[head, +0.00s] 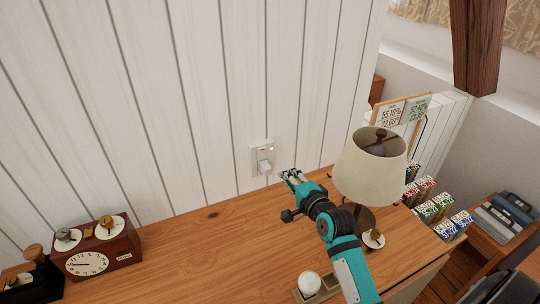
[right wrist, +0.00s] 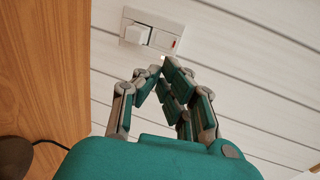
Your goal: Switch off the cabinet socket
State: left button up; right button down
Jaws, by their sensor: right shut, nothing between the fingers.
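The cabinet socket (head: 254,152) is a white plate on the white plank wall, just above the wooden cabinet top. A white plug (head: 264,168) sits in it, and a small greenish spot shows at its upper right. In the right wrist view the socket (right wrist: 151,17) is at the top, with the plug (right wrist: 134,34) on its left and a switch (right wrist: 162,40) with a small reddish mark on its right. My right gripper (head: 288,174) is shut and empty, just right of and below the socket. Its fingertips (right wrist: 160,70) appear apart from the switch. My left gripper is out of view.
A lamp with a cream shade (head: 370,170) stands close to the right of my right arm. A brown clock box (head: 103,250) is at the left of the wooden top (head: 210,250). A white ball (head: 309,283) sits at the front. The top's middle is clear.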

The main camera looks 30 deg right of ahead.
send_near(266, 151)
jog(key=f, duration=0.1)
jog(key=w, duration=0.2)
jog(key=w+p, duration=0.1)
jog(key=w, duration=0.2)
jog(key=shift+w+d+f, duration=0.15)
jog(key=shift+w+f, duration=0.15)
jog(key=shift+w, duration=0.05)
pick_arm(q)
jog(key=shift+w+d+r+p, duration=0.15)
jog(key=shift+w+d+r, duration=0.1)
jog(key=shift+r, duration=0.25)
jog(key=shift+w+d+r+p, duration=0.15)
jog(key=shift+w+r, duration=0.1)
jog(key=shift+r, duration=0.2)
pick_arm(e)
jog(key=shift+w, duration=0.55)
jog(key=shift+w+r+p, duration=0.2)
jog(key=shift+r+p, duration=0.25)
jog(key=shift+p, duration=0.4)
jog(key=shift+w+d+f+g+p, duration=0.1)
jog(key=shift+g+p, duration=0.2)
jog(key=shift+p, duration=0.05)
jog(key=shift+f+b, duration=0.2)
jog(key=shift+b, duration=0.1)
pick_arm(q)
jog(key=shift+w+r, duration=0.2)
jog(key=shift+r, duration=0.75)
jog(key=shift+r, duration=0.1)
